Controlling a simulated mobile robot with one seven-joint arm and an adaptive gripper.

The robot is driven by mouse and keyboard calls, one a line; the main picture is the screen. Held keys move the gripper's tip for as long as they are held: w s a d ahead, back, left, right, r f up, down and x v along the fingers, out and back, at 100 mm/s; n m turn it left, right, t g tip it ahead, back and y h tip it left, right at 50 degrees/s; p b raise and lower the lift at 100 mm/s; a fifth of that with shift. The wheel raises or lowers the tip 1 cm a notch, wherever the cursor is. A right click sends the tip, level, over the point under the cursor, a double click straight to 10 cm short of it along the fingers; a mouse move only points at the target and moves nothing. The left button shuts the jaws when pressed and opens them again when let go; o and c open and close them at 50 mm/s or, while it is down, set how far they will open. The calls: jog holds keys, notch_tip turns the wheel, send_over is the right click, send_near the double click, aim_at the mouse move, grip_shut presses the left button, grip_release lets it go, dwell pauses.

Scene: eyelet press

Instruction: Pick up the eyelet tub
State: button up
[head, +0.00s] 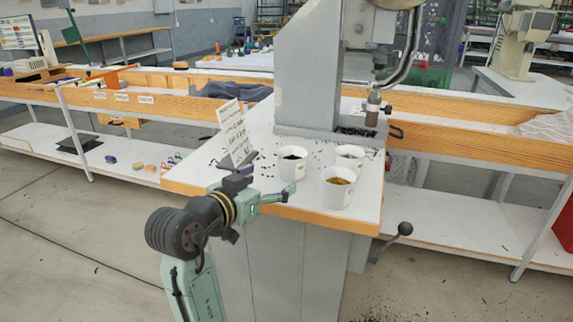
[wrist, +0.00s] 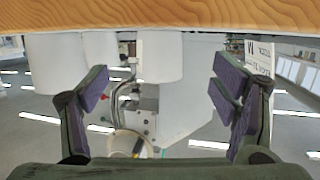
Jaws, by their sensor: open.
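Three white tubs stand upright on the press table: one with dark contents (head: 293,165), one behind it to the right (head: 350,158), and a front one with golden-brown contents (head: 339,190). No readable label shows which is the eyelet tub. My gripper (head: 265,184) is open and empty at the table's front left edge, just left of the tubs and apart from them. In the wrist view, which is upside down, a white tub (wrist: 160,57) shows beyond and between my open fingers (wrist: 160,92). Another white tub (wrist: 54,62) shows at the left.
The press (head: 305,70) rises behind the tubs. A white printed sign (head: 233,130) stands left of them, close to my gripper. The wood-edged table (head: 200,178) has small dark bits scattered on it. A lever with a ball knob (head: 404,229) sticks out at the lower right.

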aim_at(285, 171)
jog(key=x, duration=0.3)
jog(key=shift+w+d, duration=0.1)
jog(key=shift+w, duration=0.25)
jog(key=x, duration=0.1)
jog(key=p+x, duration=0.1)
jog(key=x, duration=0.1)
jog(key=p+x, duration=0.1)
jog(key=shift+w+d+r, duration=0.2)
jog(key=shift+w+d, duration=0.1)
jog(key=shift+d, duration=0.05)
jog(key=shift+w+d+f, duration=0.15)
jog(key=shift+w, duration=0.2)
jog(key=c, duration=1.3)
